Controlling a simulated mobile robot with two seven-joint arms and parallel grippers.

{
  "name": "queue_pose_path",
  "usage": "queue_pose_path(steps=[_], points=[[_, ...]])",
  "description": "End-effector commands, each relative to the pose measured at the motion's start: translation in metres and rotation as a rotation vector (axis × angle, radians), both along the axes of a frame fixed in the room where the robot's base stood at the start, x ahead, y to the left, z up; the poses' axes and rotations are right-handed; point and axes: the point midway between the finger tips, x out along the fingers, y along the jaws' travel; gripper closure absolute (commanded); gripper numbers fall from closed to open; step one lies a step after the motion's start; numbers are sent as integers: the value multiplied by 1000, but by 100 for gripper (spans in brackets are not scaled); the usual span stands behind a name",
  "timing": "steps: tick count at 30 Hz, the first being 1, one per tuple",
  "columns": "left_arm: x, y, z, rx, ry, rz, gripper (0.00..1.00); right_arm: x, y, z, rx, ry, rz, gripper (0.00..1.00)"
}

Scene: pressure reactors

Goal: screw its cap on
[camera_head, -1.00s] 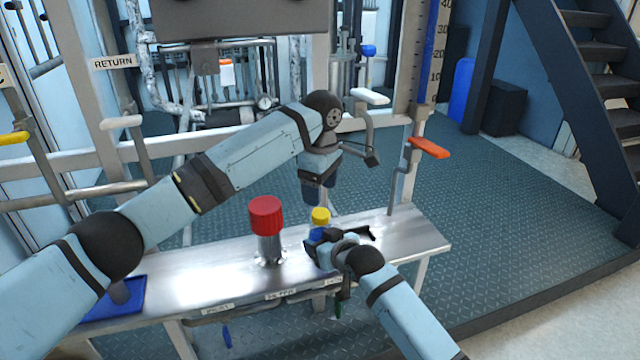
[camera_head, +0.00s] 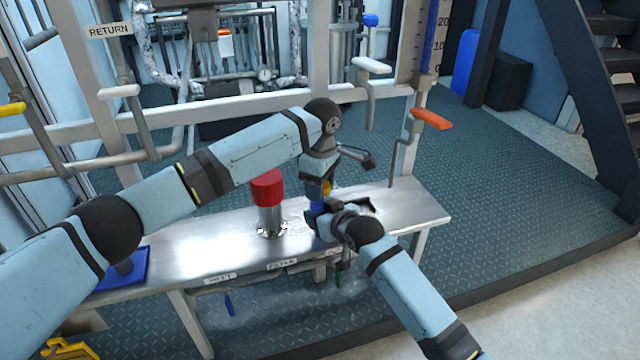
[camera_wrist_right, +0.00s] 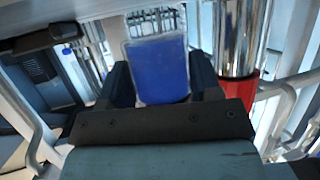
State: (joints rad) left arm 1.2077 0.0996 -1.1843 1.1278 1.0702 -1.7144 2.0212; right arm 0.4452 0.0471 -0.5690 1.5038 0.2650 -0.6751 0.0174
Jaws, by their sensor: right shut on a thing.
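A blue container (camera_head: 317,207) with clear walls stands in my right gripper (camera_head: 322,216), above the right part of the steel bench. In the right wrist view the blue container (camera_wrist_right: 160,68) sits between the two dark fingers, and the gripper is shut on it. A yellow cap (camera_head: 326,187) is at the container's top, partly hidden. My left gripper (camera_head: 317,188) points down at the yellow cap, with a finger in front of it. I cannot tell whether its fingers touch the cap or how far they are closed.
A metal cylinder with a red cap (camera_head: 266,187) stands on the bench (camera_head: 195,245), left of the grippers. It also shows close by in the right wrist view (camera_wrist_right: 243,90). A blue tray (camera_head: 125,272) lies at the bench's left end. Pipes and an orange handle (camera_head: 431,118) are behind.

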Motion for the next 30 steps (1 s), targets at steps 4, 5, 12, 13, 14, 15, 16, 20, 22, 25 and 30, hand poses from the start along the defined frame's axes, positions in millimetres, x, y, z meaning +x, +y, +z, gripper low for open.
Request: queue_pose_path(steps=[4, 5, 12, 13, 14, 15, 16, 20, 22, 25, 30], points=[[-1, 0, 0, 1, 4, -2, 86, 1, -2, 1, 1, 0, -4, 100], [-1, -1, 0, 1, 4, -2, 86, 2, -2, 1, 2, 0, -4, 100], [-3, -1, -1, 4, 11, -117, 86, 3, -4, 0, 1, 1, -7, 100], [-3, -1, -1, 5, 11, -165, 86, 3, -4, 0, 1, 1, -8, 100], [-3, -1, -1, 7, 13, -218, 86, 3, -4, 0, 1, 1, -8, 100], [-3, -1, -2, 9, 16, -298, 86, 3, -4, 0, 0, 1, -8, 100], [-3, -1, -2, 12, 18, -360, 86, 3, -5, 0, 1, 2, -9, 100], [-3, -1, -2, 19, 22, -608, 86, 4, -5, 0, 0, 1, -10, 100], [-3, -1, -2, 22, 26, -714, 86, 4, -6, 0, 1, 2, -12, 100], [-3, -1, -2, 25, 27, -815, 86, 4, -6, 0, 1, 2, -12, 100], [-3, 0, -2, 28, 28, -864, 86, 4, -6, 0, 0, 1, -12, 100]])
